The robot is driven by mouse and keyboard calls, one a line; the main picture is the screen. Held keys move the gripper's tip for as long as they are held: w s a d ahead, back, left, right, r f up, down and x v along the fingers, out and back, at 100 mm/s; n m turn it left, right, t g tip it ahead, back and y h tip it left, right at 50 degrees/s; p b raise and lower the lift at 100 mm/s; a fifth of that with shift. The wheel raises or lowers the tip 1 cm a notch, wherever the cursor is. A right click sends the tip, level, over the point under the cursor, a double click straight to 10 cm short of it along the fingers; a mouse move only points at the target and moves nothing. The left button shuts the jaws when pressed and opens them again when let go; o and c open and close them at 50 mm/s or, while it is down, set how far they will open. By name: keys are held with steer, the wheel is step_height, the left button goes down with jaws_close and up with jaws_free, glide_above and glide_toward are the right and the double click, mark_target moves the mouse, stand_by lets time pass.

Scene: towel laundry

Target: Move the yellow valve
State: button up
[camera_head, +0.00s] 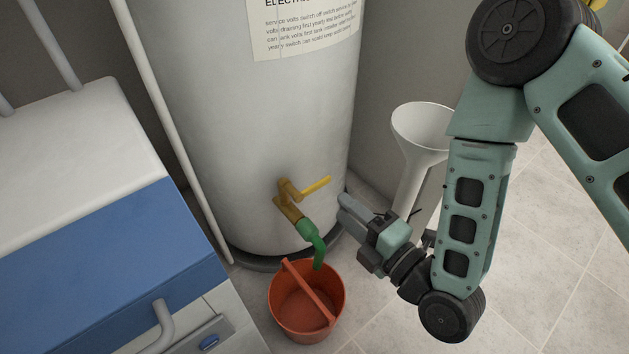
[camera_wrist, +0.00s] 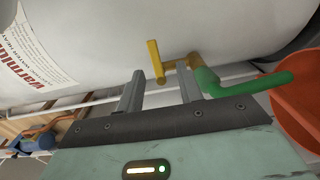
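The yellow valve (camera_head: 307,187) is a lever on a brass tap low on the front of a white water heater tank (camera_head: 240,130). Its handle points right in the head view. The valve also shows in the wrist view (camera_wrist: 156,62), just beyond my fingertips. A green spout (camera_head: 313,240) bends down from the tap. My gripper (camera_head: 345,209) is to the right of the tap, apart from the handle. In the wrist view its two fingers (camera_wrist: 160,85) are spread with nothing between them.
An orange bucket (camera_head: 292,315) stands on the floor under the spout. A white funnel-shaped stand (camera_head: 420,130) is behind my arm. A white and blue cabinet (camera_head: 90,240) fills the left side. Tiled floor at right is clear.

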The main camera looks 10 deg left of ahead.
mark_target(322, 185)
steer(key=b+x, duration=0.1)
steer(key=x, duration=0.2)
steer(key=b+x, duration=0.1)
steer(key=x, duration=0.2)
steer(key=r+b+x, duration=0.1)
steer(key=x, duration=0.3)
steer(key=shift+w, duration=0.15)
steer(key=shift+d, duration=0.1)
jaws_close()
